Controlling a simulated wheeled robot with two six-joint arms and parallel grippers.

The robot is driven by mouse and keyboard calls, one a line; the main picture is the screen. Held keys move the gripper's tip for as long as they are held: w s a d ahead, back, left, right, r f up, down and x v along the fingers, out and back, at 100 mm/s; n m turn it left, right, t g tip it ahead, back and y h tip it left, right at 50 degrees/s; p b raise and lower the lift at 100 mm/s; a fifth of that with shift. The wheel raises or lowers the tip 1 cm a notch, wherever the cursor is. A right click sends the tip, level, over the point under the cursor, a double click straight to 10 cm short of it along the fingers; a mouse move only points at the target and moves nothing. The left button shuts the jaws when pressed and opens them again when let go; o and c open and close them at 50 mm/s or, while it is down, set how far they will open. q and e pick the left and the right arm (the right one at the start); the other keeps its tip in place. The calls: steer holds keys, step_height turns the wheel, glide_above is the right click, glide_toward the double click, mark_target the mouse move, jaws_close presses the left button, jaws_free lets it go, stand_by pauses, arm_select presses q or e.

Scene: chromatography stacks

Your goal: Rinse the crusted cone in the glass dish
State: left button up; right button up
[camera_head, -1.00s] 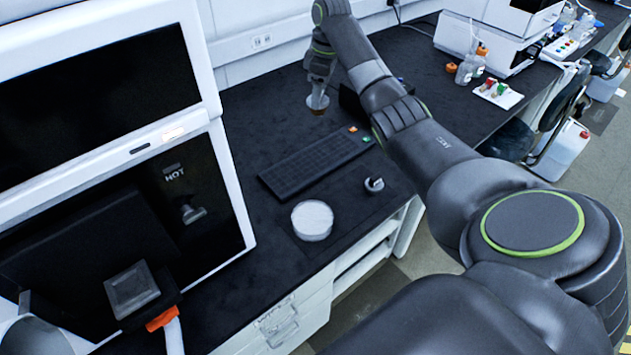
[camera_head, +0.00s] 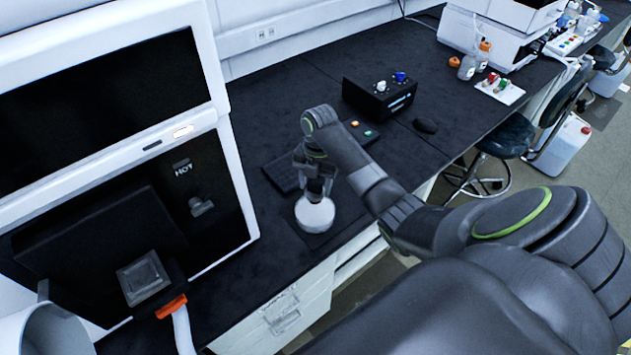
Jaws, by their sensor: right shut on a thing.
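The round glass dish (camera_head: 314,219), with pale white contents, sits near the front edge of the black bench. My right gripper (camera_head: 316,188) is directly over the back of the dish, pointing down, and is shut on the small cone (camera_head: 316,198). The cone's tip is at or just above the dish's contents; I cannot tell whether it touches them. The crust is too small to make out.
A white instrument with a black front (camera_head: 150,170) stands at left. Clear bench lies between instrument and dish.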

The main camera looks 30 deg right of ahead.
mark_target(316, 194)
steer(key=shift+f+b, duration=2.2)
steer(key=shift+b, duration=0.15)
steer(key=shift+f+b, duration=1)
steer(key=shift+f, duration=1.05)
step_height(316, 194, up, 10)
steer(key=p, duration=1)
steer(key=shift+p, duration=0.35)
steer(key=shift+f, duration=0.15)
stand_by(0.5)
